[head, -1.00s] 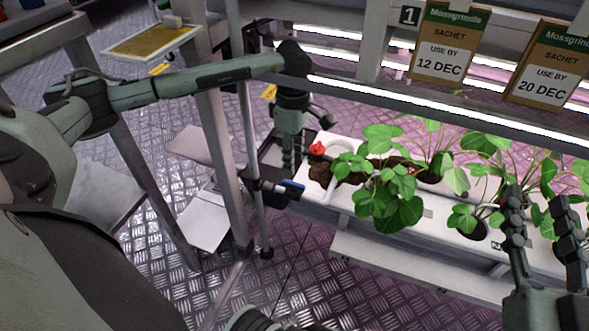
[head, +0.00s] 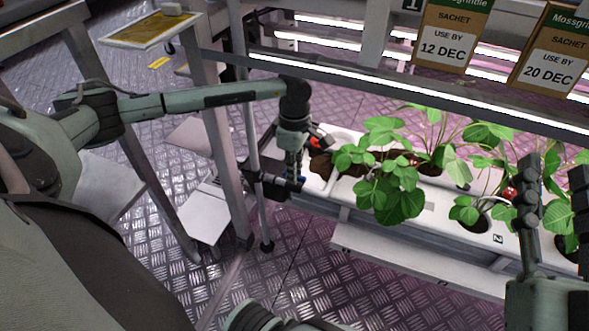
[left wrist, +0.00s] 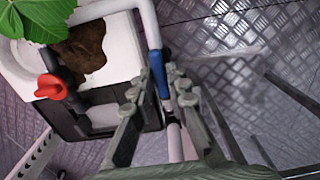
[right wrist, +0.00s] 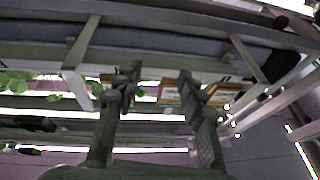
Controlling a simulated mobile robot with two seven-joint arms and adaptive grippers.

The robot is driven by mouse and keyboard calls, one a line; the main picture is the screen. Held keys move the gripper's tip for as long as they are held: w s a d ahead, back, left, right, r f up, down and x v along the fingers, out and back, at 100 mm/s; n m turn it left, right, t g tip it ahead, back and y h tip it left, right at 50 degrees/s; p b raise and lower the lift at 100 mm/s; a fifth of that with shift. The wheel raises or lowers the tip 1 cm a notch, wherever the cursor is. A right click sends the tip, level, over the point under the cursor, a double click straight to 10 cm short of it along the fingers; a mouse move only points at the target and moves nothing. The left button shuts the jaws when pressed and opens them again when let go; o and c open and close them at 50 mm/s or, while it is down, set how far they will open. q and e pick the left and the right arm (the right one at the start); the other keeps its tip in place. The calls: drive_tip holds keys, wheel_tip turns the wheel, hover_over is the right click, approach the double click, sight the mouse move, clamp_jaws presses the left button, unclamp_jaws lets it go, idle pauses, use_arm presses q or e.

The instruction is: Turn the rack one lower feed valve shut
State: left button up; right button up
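A blue valve handle (left wrist: 164,82) sits on a white pipe (left wrist: 150,25) at the end of the white planting trough in the left wrist view. In the head view only a little of the blue handle (head: 301,179) shows beside my left fingers. My left gripper (left wrist: 160,84) points down at it, its two fingers on either side with a narrow gap. Firm contact cannot be made out. A red valve handle (left wrist: 52,88) is on the trough's end, left of my fingers. My right gripper (right wrist: 157,78) is open and empty, near the plants at the right of the head view.
The white trough (head: 345,212) holds leafy strawberry plants (head: 390,190). A thin upright pole (head: 262,215) and a grey rack post (head: 228,160) stand close left of my left gripper. Sachet cards (head: 447,38) hang above. The metal floor (head: 290,290) is clear in front.

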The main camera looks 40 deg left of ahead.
use_arm(q)
clamp_jaws()
